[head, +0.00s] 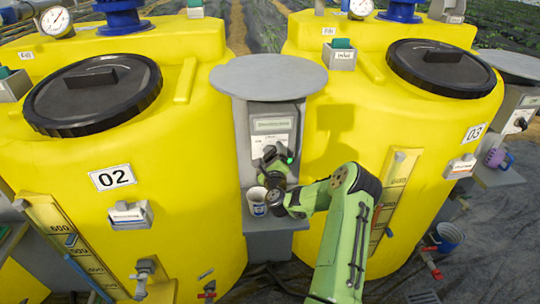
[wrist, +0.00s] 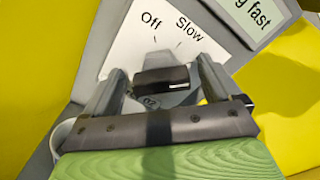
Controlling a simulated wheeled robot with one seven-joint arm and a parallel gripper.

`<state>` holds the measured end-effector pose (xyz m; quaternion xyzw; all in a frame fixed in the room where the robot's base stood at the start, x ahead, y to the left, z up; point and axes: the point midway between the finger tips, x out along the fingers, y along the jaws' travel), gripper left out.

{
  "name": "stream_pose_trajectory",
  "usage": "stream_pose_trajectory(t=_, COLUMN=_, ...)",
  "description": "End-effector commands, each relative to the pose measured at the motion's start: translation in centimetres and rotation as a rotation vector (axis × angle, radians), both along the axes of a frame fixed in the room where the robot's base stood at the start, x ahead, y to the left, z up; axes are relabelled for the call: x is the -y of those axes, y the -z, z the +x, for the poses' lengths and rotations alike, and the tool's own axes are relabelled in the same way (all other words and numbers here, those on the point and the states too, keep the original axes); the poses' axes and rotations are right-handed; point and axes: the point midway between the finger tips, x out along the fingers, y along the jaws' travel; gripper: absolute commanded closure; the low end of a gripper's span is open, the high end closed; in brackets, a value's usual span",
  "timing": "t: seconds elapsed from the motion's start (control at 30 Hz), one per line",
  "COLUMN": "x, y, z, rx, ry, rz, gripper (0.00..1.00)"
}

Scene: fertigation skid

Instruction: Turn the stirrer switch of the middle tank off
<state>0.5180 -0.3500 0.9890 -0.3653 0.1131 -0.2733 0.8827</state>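The stirrer switch (wrist: 162,80) is a dark knob on a white label plate printed "Off" and "Slow" in the wrist view. My gripper (wrist: 160,88) is open, with one finger on each side of the knob; I cannot tell whether either finger touches it. A display (wrist: 256,12) above right shows the end of a text, "g fast". In the head view my gripper (head: 270,165) is at the control box (head: 272,110) between tank 02 (head: 190,130) and tank 03 (head: 330,65), and hides the knob there.
A cup (head: 257,202) stands on the shelf (head: 262,225) under the box, close to my gripper. A grey round cover (head: 268,76) overhangs the box. Another switch box (head: 524,108) and a purple mug (head: 498,157) are right of tank 03.

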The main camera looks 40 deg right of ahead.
Motion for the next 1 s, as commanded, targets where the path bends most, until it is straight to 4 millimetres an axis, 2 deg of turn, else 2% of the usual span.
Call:
stream_pose_trajectory(t=0.03, x=0.0, y=0.01, z=-0.01, rx=0.0, ry=0.0, rz=0.0, gripper=0.16)
stream_pose_trajectory(t=0.33, x=-0.02, y=0.0, z=-0.02, rx=0.0, ry=0.0, rz=0.0, gripper=0.61)
stream_pose_trajectory(t=0.67, x=-0.06, y=0.04, z=-0.01, rx=-0.03, ry=-0.001, rz=-0.044, gripper=0.61)
stream_pose_trajectory(t=1.0, x=-0.2, y=0.18, z=0.09, rx=-0.167, ry=-0.003, rz=-0.243, gripper=0.61)
